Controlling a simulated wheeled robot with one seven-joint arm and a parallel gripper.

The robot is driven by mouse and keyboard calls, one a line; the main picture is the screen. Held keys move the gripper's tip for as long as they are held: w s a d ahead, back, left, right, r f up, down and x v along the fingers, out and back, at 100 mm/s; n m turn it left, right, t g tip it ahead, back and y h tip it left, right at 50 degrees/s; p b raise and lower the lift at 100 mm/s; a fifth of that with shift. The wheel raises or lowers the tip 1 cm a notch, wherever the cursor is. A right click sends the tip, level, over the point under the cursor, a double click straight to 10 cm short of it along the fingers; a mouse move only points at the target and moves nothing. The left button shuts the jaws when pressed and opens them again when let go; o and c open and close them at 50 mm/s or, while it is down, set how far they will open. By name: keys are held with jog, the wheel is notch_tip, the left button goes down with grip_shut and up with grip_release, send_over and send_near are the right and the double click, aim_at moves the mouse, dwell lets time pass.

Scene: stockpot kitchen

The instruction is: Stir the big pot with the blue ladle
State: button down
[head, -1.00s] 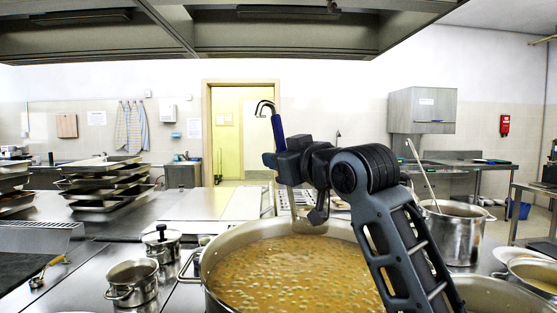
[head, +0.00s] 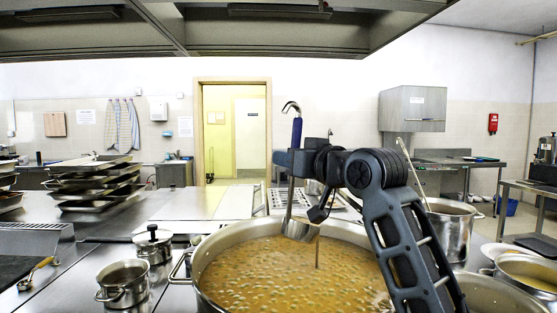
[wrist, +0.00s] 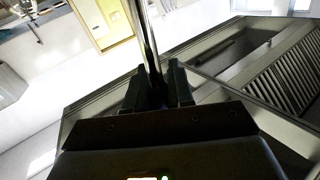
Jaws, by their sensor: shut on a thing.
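The blue ladle (head: 297,132) has a blue handle with a steel hook on top and a steel shaft running down. A thin brown stream or drip runs from the bowl's right side to the soup. The big pot is wide, steel and full of brownish soup with pale bits. In the wrist view, the ladle's shaft (wrist: 148,35) rises between my gripper's fingers (wrist: 158,88).
A lidded pot (head: 153,243) and a small saucepan (head: 123,284) stand left of the big pot. A tall pot with a utensil (head: 450,228) and another soup pot (head: 530,272) stand on the right. Stacked trays (head: 95,185) stand far left. A hood (head: 270,30) hangs overhead.

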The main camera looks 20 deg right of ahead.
jog(key=w+d+f+m+p, duration=0.2)
jog(key=w+d+m, duration=0.2)
jog(key=d+m, duration=0.7)
jog(key=w+d+f+m+p, duration=0.1)
jog(key=w+d+f+m, duration=0.1)
jog(key=d+f+m, duration=0.5)
jog(key=shift+w+d+f+p, duration=0.2)
jog(key=shift+d+f+p, duration=0.15)
jog(key=shift+d+f, duration=0.55)
jog(key=shift+a, duration=0.15)
dwell(2.1)
